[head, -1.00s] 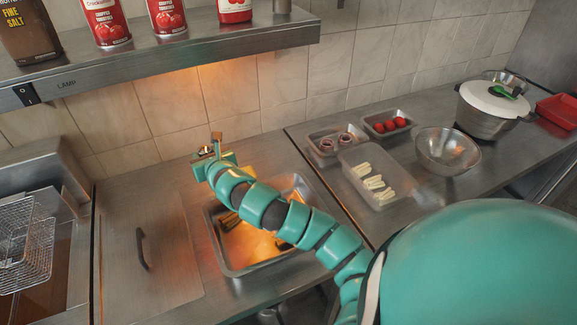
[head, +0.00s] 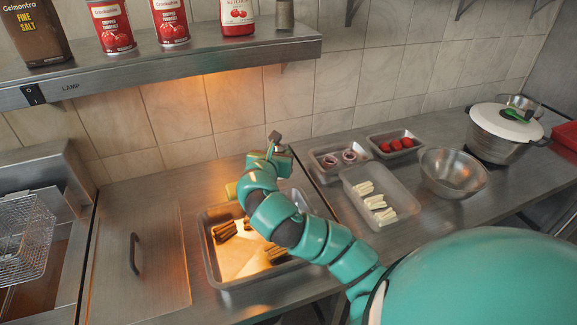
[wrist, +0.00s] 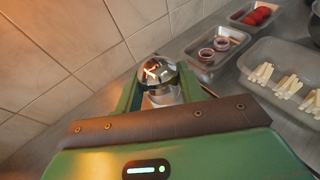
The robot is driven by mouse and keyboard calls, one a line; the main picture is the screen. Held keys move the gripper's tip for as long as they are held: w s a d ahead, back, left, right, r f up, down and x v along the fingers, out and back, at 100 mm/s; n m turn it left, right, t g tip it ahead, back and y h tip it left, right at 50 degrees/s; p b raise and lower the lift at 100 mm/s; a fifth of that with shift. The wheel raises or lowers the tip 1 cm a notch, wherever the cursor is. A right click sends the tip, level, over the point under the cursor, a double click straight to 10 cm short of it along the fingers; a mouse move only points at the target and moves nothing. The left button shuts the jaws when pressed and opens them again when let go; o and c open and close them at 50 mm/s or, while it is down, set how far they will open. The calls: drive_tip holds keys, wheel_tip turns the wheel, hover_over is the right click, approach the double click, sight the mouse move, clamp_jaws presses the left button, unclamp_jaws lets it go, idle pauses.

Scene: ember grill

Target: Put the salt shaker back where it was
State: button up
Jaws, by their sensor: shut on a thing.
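The salt shaker (wrist: 157,76), with a shiny domed metal top and a pale body, is between my gripper's (wrist: 160,92) green fingers in the wrist view. My gripper is shut on it. In the head view my gripper (head: 278,148) is above the counter, behind the lit tray and below the shelf (head: 190,58). There the shaker is small and mostly hidden by the gripper. A grey shaker or mill (head: 284,14) stands at the shelf's right end, beside a ketchup bottle (head: 237,16).
The shelf also holds a fine salt container (head: 36,35) and two tomato cans (head: 113,27). A tray (head: 212,272) with browned pieces lies under the lamp. Food trays (head: 352,207), a steel bowl (head: 453,174) and a lidded pot (head: 500,135) stand right. A fryer basket (head: 22,240) is left.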

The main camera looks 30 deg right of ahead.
drive_tip(key=shift+w+d+f+p, duration=0.6)
drive_tip(key=shift+w+d+f, duration=0.7)
drive_tip(key=shift+f, duration=0.65)
drive_tip(key=shift+w+d+f+p, duration=0.55)
drive_tip(key=shift+w+d+f, duration=0.55)
drive_tip(key=shift+d+f, duration=0.65)
drive_tip(key=shift+w+d+f+p, duration=0.6)
drive_tip(key=shift+w+d+f, duration=0.6)
drive_tip(key=shift+f, duration=0.95)
drive_tip(key=shift+f, duration=0.15)
drive_tip(key=o, duration=1.2)
drive_tip(key=shift+s+a+r, duration=0.35)
drive_tip(key=shift+s+a, duration=0.05)
drive_tip(key=shift+b+v, duration=1.3)
drive_tip(key=shift+v, duration=4.15)
